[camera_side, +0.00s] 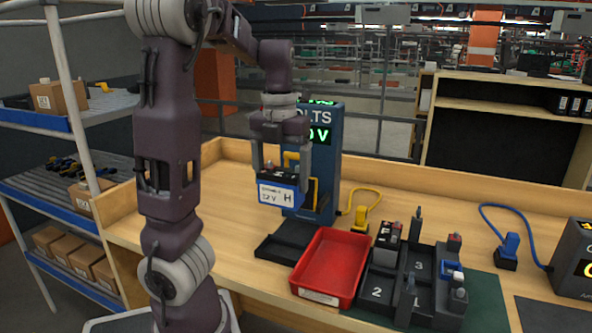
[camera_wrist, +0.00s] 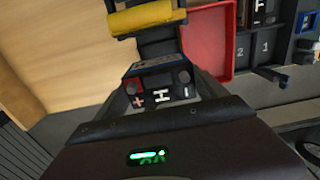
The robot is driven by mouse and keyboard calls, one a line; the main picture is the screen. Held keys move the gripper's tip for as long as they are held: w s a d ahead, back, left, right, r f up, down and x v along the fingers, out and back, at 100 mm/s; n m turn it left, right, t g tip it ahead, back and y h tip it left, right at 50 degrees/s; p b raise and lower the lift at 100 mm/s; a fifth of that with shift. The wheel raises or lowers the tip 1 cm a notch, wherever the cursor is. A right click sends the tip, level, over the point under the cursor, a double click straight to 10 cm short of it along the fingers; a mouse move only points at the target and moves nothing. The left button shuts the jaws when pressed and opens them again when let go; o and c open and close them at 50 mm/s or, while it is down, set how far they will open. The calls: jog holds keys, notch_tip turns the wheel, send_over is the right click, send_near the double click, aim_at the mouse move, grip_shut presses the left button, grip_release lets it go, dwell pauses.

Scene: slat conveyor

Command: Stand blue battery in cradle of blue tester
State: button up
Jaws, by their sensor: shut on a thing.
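My gripper (camera_side: 280,178) is shut on a battery (camera_side: 279,194) with a blue and white label reading 12 V and H. The battery hangs roughly upright above the bench, in front of the blue tester (camera_side: 325,150). In the wrist view its top (camera_wrist: 160,92) shows a red plus terminal, the letter H and a minus terminal. The tester has a VOLTS display with green digits and a yellow clamp (camera_side: 291,157), partly hidden by my gripper. The tester's dark base (camera_side: 283,243) lies below the battery; the cradle's inside is hard to make out.
A red tray (camera_side: 331,262) sits right beside the base. Right of it, a dark numbered rack (camera_side: 375,288) holds several batteries, one marked F (camera_side: 388,238). Bench is clear at left.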

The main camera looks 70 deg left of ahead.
aim_at(281, 194)
jog(key=shift+f, duration=5.45)
jog(key=shift+f, duration=0.3)
jog(key=o, duration=1.6)
jog(key=shift+c, duration=0.2)
notch_tip(281, 194, up, 7)
jog(key=shift+r, duration=0.1)
